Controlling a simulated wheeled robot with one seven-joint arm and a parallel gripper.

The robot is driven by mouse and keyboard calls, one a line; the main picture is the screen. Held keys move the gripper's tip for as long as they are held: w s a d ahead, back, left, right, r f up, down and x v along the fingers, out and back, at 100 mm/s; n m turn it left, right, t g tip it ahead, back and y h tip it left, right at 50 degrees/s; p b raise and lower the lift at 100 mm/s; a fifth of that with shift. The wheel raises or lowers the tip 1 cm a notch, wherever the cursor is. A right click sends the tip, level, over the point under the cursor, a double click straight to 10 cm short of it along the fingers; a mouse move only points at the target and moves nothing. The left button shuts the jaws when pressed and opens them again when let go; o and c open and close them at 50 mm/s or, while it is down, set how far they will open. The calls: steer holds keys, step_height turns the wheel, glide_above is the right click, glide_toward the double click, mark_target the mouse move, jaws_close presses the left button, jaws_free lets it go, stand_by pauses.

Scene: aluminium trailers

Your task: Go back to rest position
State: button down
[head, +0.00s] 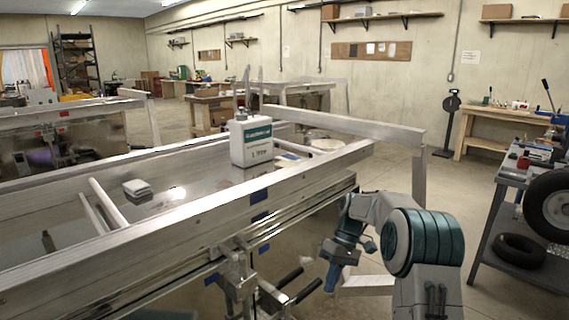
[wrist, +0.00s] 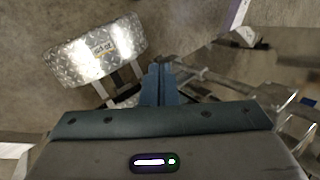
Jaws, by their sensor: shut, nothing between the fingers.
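My gripper (head: 331,284) hangs low at the end of my folded arm, in front of the near trailer's right end in the head view. It points down and is apart from the trailer. In the wrist view the two blue fingers of my gripper (wrist: 158,70) are together with nothing between them.
The near aluminium trailer (head: 180,221) fills the left and middle, with a white jug (head: 250,142) on its bed. A dark cart (head: 490,240) with a tyre (head: 550,207) stands at right. A wooden bench (head: 485,112) is behind. Floor between arm and cart looks clear.

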steer(key=s+r+m+t+h, duration=0.3)
steer(key=s+r+t, duration=0.1)
steer(key=s+r, duration=0.75)
steer(key=s+d+f+m+t, duration=0.1)
steer(key=s, duration=0.7)
steer(key=s+d+m+t+h+p, duration=0.1)
steer(key=s+m+t, duration=0.1)
steer(key=s, duration=0.6)
steer(key=shift+s+d+f+m+t, duration=0.25)
steer(key=shift+s+f+m+t, duration=0.05)
steer(key=shift+s+f, duration=0.1)
